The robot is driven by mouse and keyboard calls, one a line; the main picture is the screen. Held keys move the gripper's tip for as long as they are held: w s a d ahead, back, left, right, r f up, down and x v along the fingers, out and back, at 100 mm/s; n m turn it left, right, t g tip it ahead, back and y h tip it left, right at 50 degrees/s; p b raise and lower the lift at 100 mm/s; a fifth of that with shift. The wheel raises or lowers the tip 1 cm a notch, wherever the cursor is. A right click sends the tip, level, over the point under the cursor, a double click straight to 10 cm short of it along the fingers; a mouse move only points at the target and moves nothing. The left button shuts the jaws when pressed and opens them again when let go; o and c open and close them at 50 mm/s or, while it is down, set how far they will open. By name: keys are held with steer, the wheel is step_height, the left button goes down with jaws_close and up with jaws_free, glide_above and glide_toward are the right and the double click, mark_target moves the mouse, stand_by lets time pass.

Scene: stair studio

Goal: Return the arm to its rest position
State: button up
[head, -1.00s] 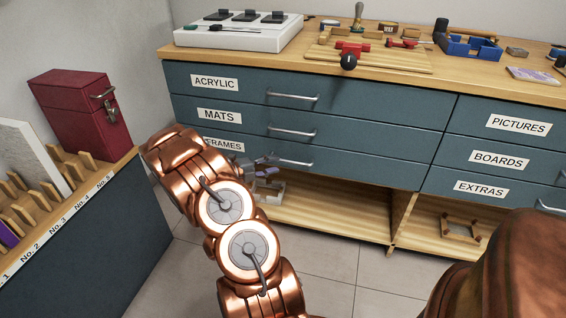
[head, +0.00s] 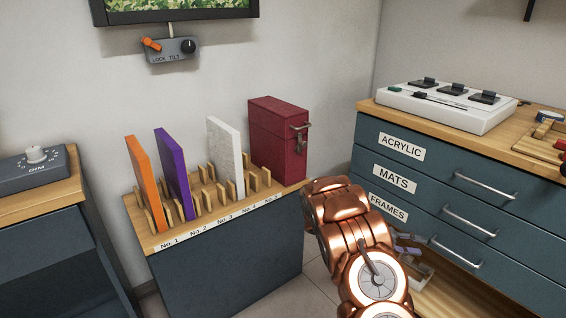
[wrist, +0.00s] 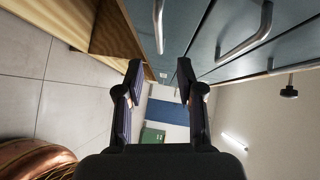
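My copper-coloured arm (head: 352,232) shows at the lower middle of the head view, bent in front of the blue drawer cabinet (head: 408,176). My gripper (head: 412,262) is partly hidden behind the arm there, low by the cabinet's open lower shelf. In the wrist view my gripper (wrist: 160,85) has its two dark fingers apart with nothing between them. Drawer handles (wrist: 245,32) show close beyond the fingers in that view.
A rack (head: 150,240) with orange, purple and white boards and a red case (head: 277,140) stands left of the arm. A dial box (head: 35,165) sits on a left cabinet. A white switch panel (head: 445,105) lies on the drawer cabinet. Tiled floor (wrist: 50,100) is free.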

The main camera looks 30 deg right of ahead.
steer(key=s+a+r+m+y+p, duration=0.2)
steer(key=a+r+m+p, duration=0.35)
steer(key=r, duration=0.35)
steer(key=s+a+r+m+t+y+p, duration=0.15)
steer(key=s+a+r+m+p, duration=0.3)
steer(key=r, duration=0.45)
steer(key=s+a+r+m+y+p, duration=0.1)
steer(key=a+r+m+y+p, duration=0.1)
steer(key=a+r+m+p, duration=0.5)
steer(key=s+a+r+m+t+y+p, duration=0.2)
steer(key=s+a+r+m+p, duration=0.1)
steer(key=a+r, duration=0.4)
steer(key=s+a+r+m+t+y+p, duration=0.2)
steer(key=a+r+m+p, duration=0.4)
steer(key=a, duration=0.8)
steer(key=s+a+r+m+t+y+p, duration=0.2)
steer(key=s+a+r+m+y+p, duration=0.2)
steer(key=a, duration=0.6)
steer(key=shift+s+a+r+m+p, duration=0.35)
steer(key=shift+s+r+p, duration=1)
steer(key=shift+r, duration=0.95)
steer(key=shift+w+d, duration=0.1)
steer(key=shift+w, duration=0.1)
